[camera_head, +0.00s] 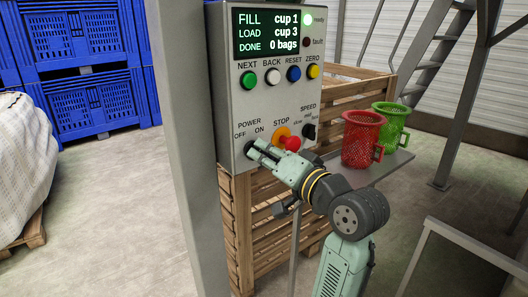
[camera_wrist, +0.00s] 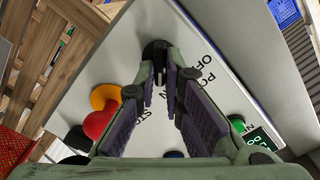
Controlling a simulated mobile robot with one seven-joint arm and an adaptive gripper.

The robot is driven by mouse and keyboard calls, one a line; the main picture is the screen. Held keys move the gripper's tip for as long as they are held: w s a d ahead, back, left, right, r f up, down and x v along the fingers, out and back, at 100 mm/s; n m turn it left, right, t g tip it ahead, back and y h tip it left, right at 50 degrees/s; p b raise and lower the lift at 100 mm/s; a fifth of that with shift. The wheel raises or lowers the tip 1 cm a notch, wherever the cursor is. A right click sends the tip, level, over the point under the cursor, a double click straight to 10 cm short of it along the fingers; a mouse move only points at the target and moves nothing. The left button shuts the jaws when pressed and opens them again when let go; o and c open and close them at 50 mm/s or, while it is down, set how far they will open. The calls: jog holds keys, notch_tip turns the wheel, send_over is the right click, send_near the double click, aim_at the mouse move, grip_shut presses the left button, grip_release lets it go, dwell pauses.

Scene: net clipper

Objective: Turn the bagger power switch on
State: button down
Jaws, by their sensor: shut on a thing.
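The bagger's grey control panel (camera_head: 262,95) faces me in the head view. Its power switch, a black knob (camera_wrist: 153,47), sits under the POWER label with OFF at the left and ON at the right. My gripper (camera_head: 256,149) reaches up to it from the lower right, its fingertips close to the panel face. In the wrist view my gripper (camera_wrist: 160,72) is shut on the knob, which shows between the fingertips. The fingers hide much of the knob, so I cannot tell which way it points.
A red stop button (camera_head: 290,143) on a yellow base sits right beside my gripper, with a black speed knob (camera_head: 309,131) further right. The screen (camera_head: 268,33) is lit. Red (camera_head: 362,140) and green (camera_head: 390,124) cups stand on a shelf at right.

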jog(key=c, duration=1.7)
grip_release()
jog(key=v, duration=1.2)
